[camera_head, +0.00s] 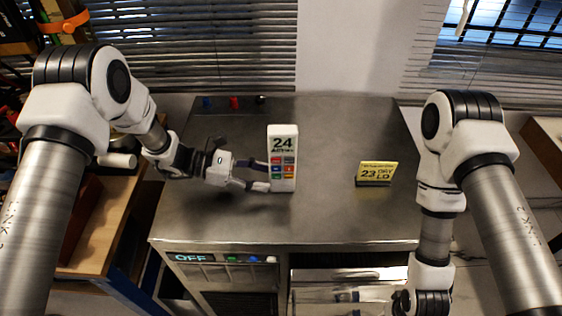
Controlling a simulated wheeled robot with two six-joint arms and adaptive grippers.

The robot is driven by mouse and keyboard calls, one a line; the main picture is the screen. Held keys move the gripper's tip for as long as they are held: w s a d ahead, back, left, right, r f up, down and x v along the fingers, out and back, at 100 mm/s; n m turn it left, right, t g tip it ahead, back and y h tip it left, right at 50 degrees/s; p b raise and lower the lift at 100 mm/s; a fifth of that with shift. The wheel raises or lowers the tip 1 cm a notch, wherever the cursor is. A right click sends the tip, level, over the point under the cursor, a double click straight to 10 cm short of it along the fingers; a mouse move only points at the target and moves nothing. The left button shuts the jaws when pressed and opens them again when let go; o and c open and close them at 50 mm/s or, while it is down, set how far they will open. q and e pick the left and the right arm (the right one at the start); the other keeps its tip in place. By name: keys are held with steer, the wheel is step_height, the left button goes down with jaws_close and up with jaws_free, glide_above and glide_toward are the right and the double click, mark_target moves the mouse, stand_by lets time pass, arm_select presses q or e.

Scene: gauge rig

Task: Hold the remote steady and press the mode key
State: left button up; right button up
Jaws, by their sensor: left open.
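The white remote (283,143) stands upright on the metal bench, facing me. Its display reads 24 with smaller text under it that I cannot read surely. Below are two columns of coloured keys in red, blue, green and orange; which one is the mode key is too small to tell. My left gripper (267,175) is open at the remote's left side, low down, with its fingertips close to the remote's edge. I cannot tell whether they touch it. My right arm hangs down at the right, and its gripper is not visible.
A yellow card (375,173) reading 23 DRY LO stands right of the remote. The metal bench (330,220) is clear around them. Blue, red and black knobs (235,102) sit at its back edge. The front panel (190,258) shows OFF beside several small buttons.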

mark_target(278, 180)
arm_select(q)
steer(key=x, duration=0.4)
steer(key=shift+w+f+b, duration=0.15)
steer(key=shift+b, duration=0.2)
steer(key=shift+d, duration=0.3)
arm_select(e)
steer(key=shift+f, duration=0.6)
steer(key=shift+w, duration=0.1)
arm_select(q)
steer(key=c, duration=0.7)
arm_select(e)
jaws_close()
